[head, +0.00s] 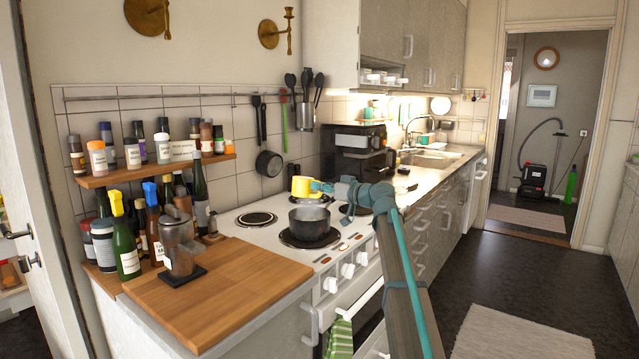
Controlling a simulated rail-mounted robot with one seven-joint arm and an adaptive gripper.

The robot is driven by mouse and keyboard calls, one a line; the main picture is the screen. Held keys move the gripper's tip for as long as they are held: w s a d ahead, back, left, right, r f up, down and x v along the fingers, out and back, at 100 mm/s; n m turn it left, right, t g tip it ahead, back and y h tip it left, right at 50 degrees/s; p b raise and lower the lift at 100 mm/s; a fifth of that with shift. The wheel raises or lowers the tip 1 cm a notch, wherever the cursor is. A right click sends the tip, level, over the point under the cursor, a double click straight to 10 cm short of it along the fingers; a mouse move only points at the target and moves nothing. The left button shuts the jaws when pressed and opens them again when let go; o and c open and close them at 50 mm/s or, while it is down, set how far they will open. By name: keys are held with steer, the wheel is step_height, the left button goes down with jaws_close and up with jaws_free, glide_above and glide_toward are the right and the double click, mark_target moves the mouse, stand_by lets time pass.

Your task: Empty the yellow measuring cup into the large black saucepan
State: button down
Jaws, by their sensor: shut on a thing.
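The yellow measuring cup (305,187) is held in the air above the back of the saucepan, apart from it. It looks roughly upright, and its contents are hidden. My gripper (322,187) reaches in from the right and is shut on the cup at its right side. The large black saucepan (309,228) stands upright on a front burner of the white cooker, a little below the cup. The inside of the saucepan is only partly visible.
A wooden board (215,295) with a metal coffee pot (178,245) lies left of the cooker (262,240). Several bottles stand behind the board. A small black pan (268,164) and utensils hang on the tiled wall. A black coffee machine (355,150) stands behind my arm.

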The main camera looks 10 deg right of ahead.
steer(key=shift+r+m+p, duration=0.1)
steer(key=shift+m+p, duration=0.2)
steer(key=shift+r+m+p, duration=0.15)
steer(key=shift+m+p, duration=0.35)
steer(key=shift+p, duration=0.05)
steer(key=shift+r+m+p, duration=0.15)
steer(key=shift+m+p, duration=1.7)
steer(key=shift+m, duration=0.15)
steer(key=shift+m+p, duration=0.45)
steer(key=shift+m, duration=0.15)
steer(key=shift+m+p, duration=0.4)
steer(key=shift+m, duration=0.1)
steer(key=shift+w+d+f+m+p, duration=0.1)
steer(key=shift+f+m+p, duration=0.1)
steer(key=shift+m+p, duration=0.55)
steer(key=shift+w+d+f+m+p, duration=0.15)
steer(key=shift+m+p, duration=0.25)
steer(key=shift+m, duration=0.65)
stand_by(2.2)
